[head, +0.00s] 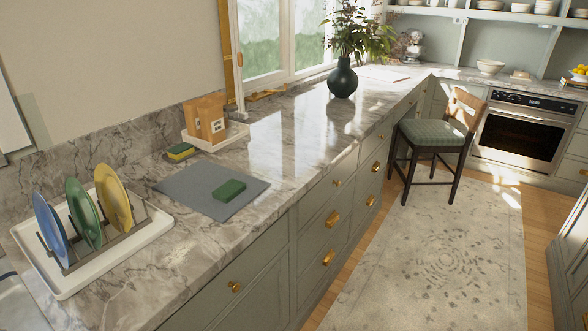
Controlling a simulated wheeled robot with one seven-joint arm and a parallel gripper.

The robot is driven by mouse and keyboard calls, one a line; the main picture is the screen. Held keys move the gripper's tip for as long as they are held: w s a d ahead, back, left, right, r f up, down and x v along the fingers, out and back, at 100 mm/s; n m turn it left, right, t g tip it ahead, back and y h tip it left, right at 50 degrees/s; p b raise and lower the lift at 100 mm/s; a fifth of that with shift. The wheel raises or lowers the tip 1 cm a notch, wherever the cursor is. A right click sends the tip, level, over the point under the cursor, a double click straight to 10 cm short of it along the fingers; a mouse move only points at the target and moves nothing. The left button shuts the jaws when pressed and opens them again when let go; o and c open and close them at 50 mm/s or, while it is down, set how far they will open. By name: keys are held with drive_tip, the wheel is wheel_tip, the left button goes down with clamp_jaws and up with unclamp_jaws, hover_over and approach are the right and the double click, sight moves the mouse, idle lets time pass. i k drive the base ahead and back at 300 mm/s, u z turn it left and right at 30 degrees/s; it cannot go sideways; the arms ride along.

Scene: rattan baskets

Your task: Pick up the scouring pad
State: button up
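A green rectangular scouring pad (229,190) lies flat on a grey cloth mat (182,189) on the marble counter, near the mat's right side. A separate yellow sponge with a dark green layer (180,151) lies on the counter behind the mat, close to the wall. My gripper is not in view, so its state does not show.
A white dish rack tray (70,289) with blue, green and yellow plates stands left of the mat. A white tray (234,131) with a brown wooden box (205,117) stands behind. A dark vase (342,79) and a chair (443,135) are farther off. Counter right of the mat is clear.

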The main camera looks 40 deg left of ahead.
sight(230, 189)
drive_tip(key=u, duration=0.4)
drive_tip(key=i, duration=1.4)
drive_tip(key=u, duration=1.75)
drive_tip(key=i, duration=0.75)
drive_tip(key=u, duration=0.95)
drive_tip(key=i, duration=0.25)
drive_tip(key=u, duration=0.1)
